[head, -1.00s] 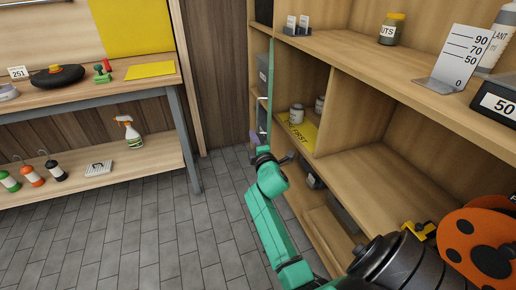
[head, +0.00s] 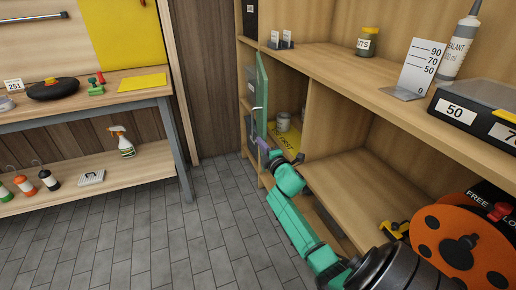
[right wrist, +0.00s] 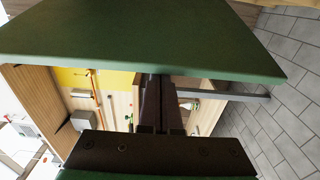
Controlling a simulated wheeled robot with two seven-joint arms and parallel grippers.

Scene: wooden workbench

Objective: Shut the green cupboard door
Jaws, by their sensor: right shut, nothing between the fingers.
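The green cupboard door (head: 262,92) stands open in the head view, seen nearly edge-on, at the left compartment of the wooden shelf unit. A pale handle shows on it. My right gripper (head: 264,148) is at the door's lower part, with its fingers shut and empty. In the right wrist view the door is a broad dark green panel (right wrist: 150,45) across the top, and the shut fingers (right wrist: 160,100) reach up to its edge. Their tips are hidden there, so I cannot tell whether they touch it. My left gripper is not in view.
Inside the compartment are a pale can (head: 283,122) and a yellow sign (head: 288,141). An orange reel (head: 458,240) sits in the right compartment. A workbench (head: 130,86) stands at left. The grey tiled floor (head: 150,235) between is clear.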

